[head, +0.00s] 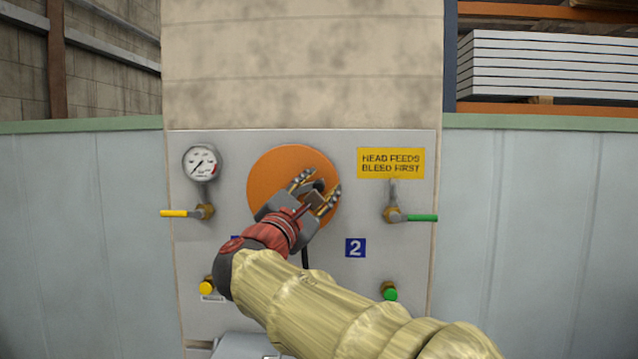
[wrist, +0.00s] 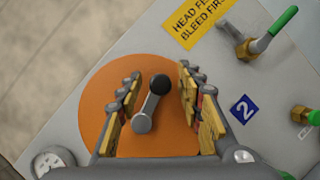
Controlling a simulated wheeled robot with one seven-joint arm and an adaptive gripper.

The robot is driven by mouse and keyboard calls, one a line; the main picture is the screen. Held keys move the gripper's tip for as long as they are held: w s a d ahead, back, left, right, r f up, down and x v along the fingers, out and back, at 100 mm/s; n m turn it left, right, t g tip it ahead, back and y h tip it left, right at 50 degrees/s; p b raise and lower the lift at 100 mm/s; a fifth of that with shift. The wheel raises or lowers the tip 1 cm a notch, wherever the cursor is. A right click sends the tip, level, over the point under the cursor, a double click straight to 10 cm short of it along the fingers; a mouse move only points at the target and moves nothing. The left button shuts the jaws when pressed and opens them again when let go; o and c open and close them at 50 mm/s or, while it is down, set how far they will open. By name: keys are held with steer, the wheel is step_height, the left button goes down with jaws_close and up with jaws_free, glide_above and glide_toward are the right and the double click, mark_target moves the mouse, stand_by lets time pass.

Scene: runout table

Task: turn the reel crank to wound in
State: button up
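The orange reel disc (head: 262,175) is mounted on the grey wall panel, and it also shows in the wrist view (wrist: 100,110). Its crank (wrist: 149,108) is a short grey arm that runs from a round grey hub to a black knob (wrist: 160,84). In the wrist view the knob points up and slightly right of the hub. My gripper (head: 318,186) is in front of the disc with its fingers spread. In the wrist view the fingers (wrist: 160,74) stand on either side of the crank, with gaps on both sides. In the head view my gripper hides most of the crank.
A pressure gauge (head: 202,162) and a yellow-handled valve (head: 175,213) are left of the disc. A yellow sign (head: 391,163) and a green-handled valve (head: 420,218) are right of it. A blue "2" plate (head: 355,247) and lower yellow (head: 206,286) and green (head: 390,293) knobs are below.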

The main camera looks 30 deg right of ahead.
steer(key=shift+w+d, duration=0.1)
steer(key=shift+d, duration=0.1)
steer(key=shift+c, duration=0.7)
steer(key=c, duration=0.7)
jaws_close()
